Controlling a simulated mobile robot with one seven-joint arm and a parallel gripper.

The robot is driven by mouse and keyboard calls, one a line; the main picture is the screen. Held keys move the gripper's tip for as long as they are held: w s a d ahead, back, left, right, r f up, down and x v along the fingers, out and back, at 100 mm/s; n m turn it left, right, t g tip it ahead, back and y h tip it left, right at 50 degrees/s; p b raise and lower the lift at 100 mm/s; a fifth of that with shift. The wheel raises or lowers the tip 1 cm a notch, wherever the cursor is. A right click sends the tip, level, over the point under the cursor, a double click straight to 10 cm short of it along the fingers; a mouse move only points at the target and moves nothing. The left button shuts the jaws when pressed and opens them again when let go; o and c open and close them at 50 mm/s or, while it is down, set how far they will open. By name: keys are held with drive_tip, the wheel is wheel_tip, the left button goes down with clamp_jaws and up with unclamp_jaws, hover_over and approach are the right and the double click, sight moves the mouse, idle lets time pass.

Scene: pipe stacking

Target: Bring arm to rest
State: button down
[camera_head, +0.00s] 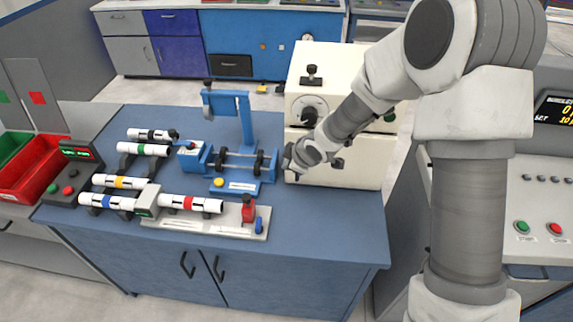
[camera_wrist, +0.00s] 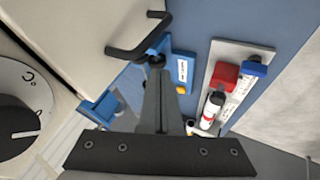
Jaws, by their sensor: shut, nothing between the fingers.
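My arm reaches in from the right in the head view. My gripper (camera_head: 289,160) is in front of the cream machine (camera_head: 340,165), above the blue bench (camera_head: 330,225). In the wrist view its fingers (camera_wrist: 155,78) are together, with nothing between them. Several white pipes lie on the left half of the bench, apart from the gripper. They include pipes with a black band (camera_head: 146,134), a green band (camera_head: 143,149), a yellow band (camera_head: 119,181), a blue band (camera_head: 107,201) and a red band (camera_head: 190,204). The red-banded pipe also shows in the wrist view (camera_wrist: 211,110).
A blue fixture with rollers (camera_head: 240,163) stands left of my gripper. The machine's dark handle (camera_wrist: 135,42) and dial (camera_wrist: 25,115) are close in the wrist view. The bench's front right is clear.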

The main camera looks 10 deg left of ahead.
drive_tip(key=p+v, duration=0.2)
drive_tip(key=v, duration=0.5)
drive_tip(key=s+d+r+m+t+h, duration=0.1)
drive_tip(key=s+d+r+m+h, duration=0.25)
drive_tip(key=d+r, duration=0.4)
drive_tip(key=s+d+r+m+h, duration=0.25)
drive_tip(key=d+r+m, duration=0.25)
drive_tip(key=d+r, duration=0.3)
drive_tip(key=s+d+r+m, duration=0.1)
drive_tip(key=s+d+m, duration=0.1)
drive_tip(key=s, duration=0.4)
drive_tip(key=s+d+r+m, duration=0.1)
drive_tip(key=s+r+m, duration=0.1)
drive_tip(key=s, duration=0.3)
drive_tip(key=s+d+r+m+g+y, duration=0.1)
drive_tip(key=s+d+r+m, duration=0.1)
drive_tip(key=s+m, duration=0.2)
drive_tip(key=s, duration=0.2)
drive_tip(key=shift+s+d, duration=0.3)
drive_tip(key=shift+s, duration=0.05)
drive_tip(key=shift+m, duration=0.25)
